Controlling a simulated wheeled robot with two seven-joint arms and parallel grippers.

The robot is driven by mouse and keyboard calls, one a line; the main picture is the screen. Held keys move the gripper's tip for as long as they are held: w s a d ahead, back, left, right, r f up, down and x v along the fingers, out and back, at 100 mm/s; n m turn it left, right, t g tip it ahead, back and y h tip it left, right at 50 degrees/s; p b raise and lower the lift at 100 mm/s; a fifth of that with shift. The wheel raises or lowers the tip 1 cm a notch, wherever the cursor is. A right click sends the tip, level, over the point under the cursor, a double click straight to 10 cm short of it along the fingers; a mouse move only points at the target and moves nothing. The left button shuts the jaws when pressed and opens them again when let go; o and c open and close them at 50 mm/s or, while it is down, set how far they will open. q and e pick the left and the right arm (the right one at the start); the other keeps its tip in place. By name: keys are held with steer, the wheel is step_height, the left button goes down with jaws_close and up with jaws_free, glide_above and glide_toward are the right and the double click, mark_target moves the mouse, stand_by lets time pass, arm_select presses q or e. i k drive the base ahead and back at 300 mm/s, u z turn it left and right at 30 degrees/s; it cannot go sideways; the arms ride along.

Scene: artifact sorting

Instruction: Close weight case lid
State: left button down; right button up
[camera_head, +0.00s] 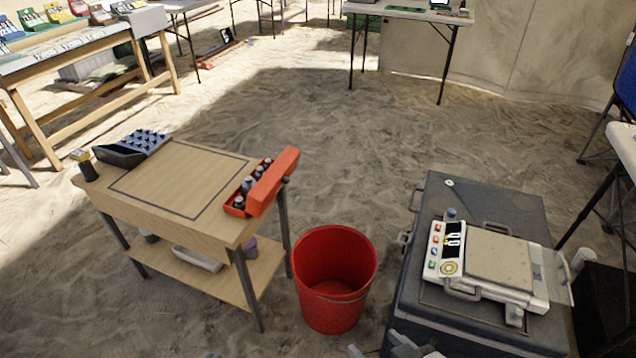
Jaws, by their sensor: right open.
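An orange-red case (232,210) sits on the right edge of the wooden cart's top. It holds several dark, knobbed pieces in a row. Its lid (273,184) is open and stands up along the right side. A dark case (118,155) with several dark pegs in it also lies open at the cart's back left corner. I cannot tell for sure which is the weight case. My right gripper (385,349) shows only in part at the bottom edge, open, below and right of the cart and well apart from both cases. My left gripper is not in view.
The wooden cart (170,187) has a lower shelf with a pale tray. A red bucket (334,240) stands on the sand right of the cart. A grey chest (425,215) carries a scale (497,257) at right. Open sand lies behind the cart.

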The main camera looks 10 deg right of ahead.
mark_target(262, 193)
steer(key=k, duration=0.5)
steer(key=z, duration=1.05)
steer(key=i, duration=1.05)
steer(key=u, duration=1.8)
steer(key=i, duration=0.5)
